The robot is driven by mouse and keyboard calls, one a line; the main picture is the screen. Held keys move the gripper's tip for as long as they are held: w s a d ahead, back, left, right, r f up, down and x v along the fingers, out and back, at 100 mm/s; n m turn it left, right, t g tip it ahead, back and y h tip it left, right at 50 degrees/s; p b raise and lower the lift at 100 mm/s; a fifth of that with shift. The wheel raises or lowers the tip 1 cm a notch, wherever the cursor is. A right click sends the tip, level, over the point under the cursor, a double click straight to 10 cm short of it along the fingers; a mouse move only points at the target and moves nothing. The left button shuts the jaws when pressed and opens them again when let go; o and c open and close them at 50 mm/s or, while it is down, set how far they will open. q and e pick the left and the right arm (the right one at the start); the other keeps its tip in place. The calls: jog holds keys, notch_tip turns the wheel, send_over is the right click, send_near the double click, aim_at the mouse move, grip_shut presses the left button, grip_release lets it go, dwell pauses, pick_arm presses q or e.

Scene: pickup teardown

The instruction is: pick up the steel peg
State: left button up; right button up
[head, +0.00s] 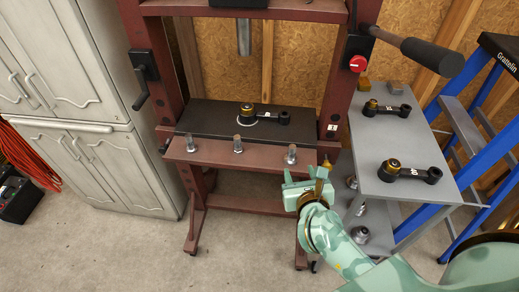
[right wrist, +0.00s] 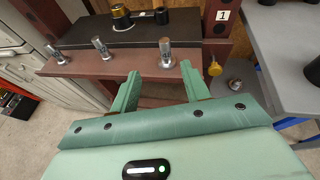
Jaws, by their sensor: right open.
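Three steel pegs stand upright in a row on the red front ledge (head: 215,152) of the press: a left one (head: 191,143), a middle one (head: 238,144) and a right one (head: 291,154). In the right wrist view they are the left peg (right wrist: 52,51), the middle peg (right wrist: 101,47) and the right peg (right wrist: 166,53). My right gripper (head: 303,182) is open and empty, in front of and below the right peg. In the right wrist view that peg appears beyond the gap between the fingers (right wrist: 160,76), apart from them. My left gripper is out of view.
A black plate (head: 210,122) behind the ledge carries a black link with a brass part (head: 265,115). A grey cart (head: 375,150) at right holds two similar links; metal parts (head: 360,235) sit below its top. A blue ladder (head: 485,130) and press uprights flank the space.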

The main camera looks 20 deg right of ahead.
jog(key=m, duration=0.1)
jog(key=b, duration=0.2)
send_near(293, 153)
jog(key=shift+g, duration=0.4)
jog(key=x, duration=0.6)
jog(key=shift+w+d+r, duration=0.15)
jog(key=shift+w+r, duration=0.1)
jog(key=shift+r, duration=0.05)
jog(key=b+x, duration=0.1)
jog(key=x, duration=0.1)
jog(key=b+x, duration=0.1)
jog(key=x, duration=0.2)
jog(key=shift+a+f, duration=0.15)
jog(key=shift+a, duration=0.05)
grip_shut()
